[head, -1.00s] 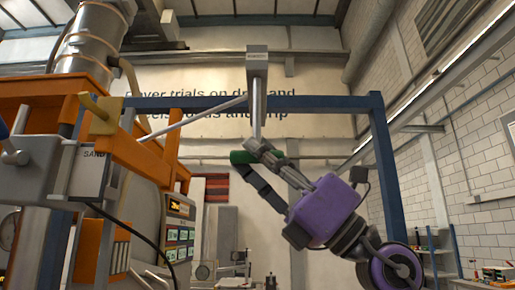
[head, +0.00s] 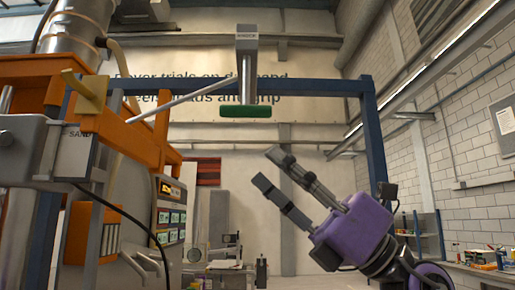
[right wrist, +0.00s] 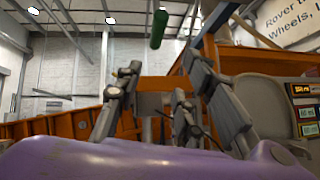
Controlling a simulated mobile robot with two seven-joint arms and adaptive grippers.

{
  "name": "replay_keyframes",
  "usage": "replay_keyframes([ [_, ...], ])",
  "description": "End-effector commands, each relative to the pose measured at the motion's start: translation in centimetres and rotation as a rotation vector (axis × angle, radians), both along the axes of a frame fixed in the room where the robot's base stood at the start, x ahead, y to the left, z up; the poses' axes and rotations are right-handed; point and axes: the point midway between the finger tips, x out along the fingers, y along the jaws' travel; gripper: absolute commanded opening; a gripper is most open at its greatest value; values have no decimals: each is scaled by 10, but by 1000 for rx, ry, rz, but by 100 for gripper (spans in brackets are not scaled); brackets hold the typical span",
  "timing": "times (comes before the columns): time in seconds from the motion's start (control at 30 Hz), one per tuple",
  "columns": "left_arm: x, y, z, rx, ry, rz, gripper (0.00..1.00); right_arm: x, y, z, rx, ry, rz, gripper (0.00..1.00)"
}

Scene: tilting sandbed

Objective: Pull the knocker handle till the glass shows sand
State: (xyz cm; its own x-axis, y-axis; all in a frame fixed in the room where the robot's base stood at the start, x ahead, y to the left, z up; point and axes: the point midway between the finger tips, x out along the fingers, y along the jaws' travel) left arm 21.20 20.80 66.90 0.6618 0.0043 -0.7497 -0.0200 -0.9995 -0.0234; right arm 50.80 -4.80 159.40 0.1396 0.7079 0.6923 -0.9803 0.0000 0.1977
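The knocker is a grey box (head: 246,36) high in the middle of the head view. A rod hangs from it to a green bar handle (head: 245,111). The handle also shows in the right wrist view (right wrist: 158,28), beyond my fingertips. My right gripper (head: 266,169) is open and empty, below and slightly right of the handle, apart from it. Its spread fingers show in the right wrist view (right wrist: 170,85). A label reading SAND (head: 79,148) is on the equipment at the left. I cannot make out the glass or any sand. My left gripper is not in view.
A blue frame (head: 374,150) spans the scene. An orange structure (head: 140,137) and a panel with lit displays (head: 171,215) stand at the left. A pale rod (head: 185,101) slants near the knocker. The space around the handle looks clear.

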Motion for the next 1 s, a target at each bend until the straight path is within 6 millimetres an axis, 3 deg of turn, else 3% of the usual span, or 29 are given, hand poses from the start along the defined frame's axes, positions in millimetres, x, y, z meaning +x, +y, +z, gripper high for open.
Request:
replay_keyframes([
  [0.1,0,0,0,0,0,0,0,-3,-16,-16,1,3,0,36],
  [0.3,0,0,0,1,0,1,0,-6,-31,-31,-1,1,2,36],
  [1.0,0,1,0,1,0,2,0,-7,-34,-33,-1,0,2,36],
])
